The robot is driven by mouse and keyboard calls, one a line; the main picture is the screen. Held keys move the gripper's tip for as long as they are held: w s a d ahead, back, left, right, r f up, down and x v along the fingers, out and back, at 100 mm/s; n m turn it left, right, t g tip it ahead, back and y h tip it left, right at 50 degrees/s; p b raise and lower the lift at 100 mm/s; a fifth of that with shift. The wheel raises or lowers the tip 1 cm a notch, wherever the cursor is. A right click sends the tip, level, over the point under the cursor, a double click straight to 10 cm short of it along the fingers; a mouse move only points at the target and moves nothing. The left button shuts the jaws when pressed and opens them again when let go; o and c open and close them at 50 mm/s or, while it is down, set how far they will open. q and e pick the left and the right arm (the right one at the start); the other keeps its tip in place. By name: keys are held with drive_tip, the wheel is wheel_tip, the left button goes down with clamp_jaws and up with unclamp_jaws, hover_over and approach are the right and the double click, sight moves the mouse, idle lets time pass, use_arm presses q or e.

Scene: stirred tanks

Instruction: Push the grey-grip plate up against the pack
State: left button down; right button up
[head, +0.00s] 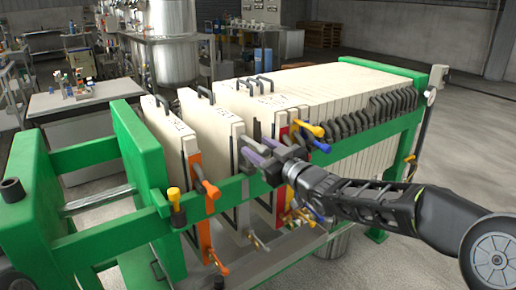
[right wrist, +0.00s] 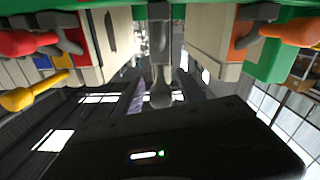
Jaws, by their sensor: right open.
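The grey-grip plate (head: 210,125) is a cream slab hanging upright in the green press frame, apart from the plates on both sides. The pack (head: 300,93) is the tight row of cream plates to its right, with a red-edged plate at its near end. My right gripper (head: 254,151) is at the near rail by the grey grip, its purple-padded fingers open. In the right wrist view, the grey grip (right wrist: 160,45) hangs down between the two spread fingers; I cannot tell whether they touch it. My left gripper is out of view.
An orange-grip plate (head: 168,138) hangs left of the grey-grip plate, beside the thick green end plate (head: 138,150). Red (right wrist: 28,42) and yellow (right wrist: 22,98) grips stick out close on the pack side. The green rail (head: 235,187) runs along the near side.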

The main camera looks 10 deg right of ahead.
drive_tip(key=shift+w+a, duration=0.2)
drive_tip(key=shift+w, duration=0.15)
drive_tip(key=shift+c, duration=0.5)
clamp_jaws()
idle(0.8)
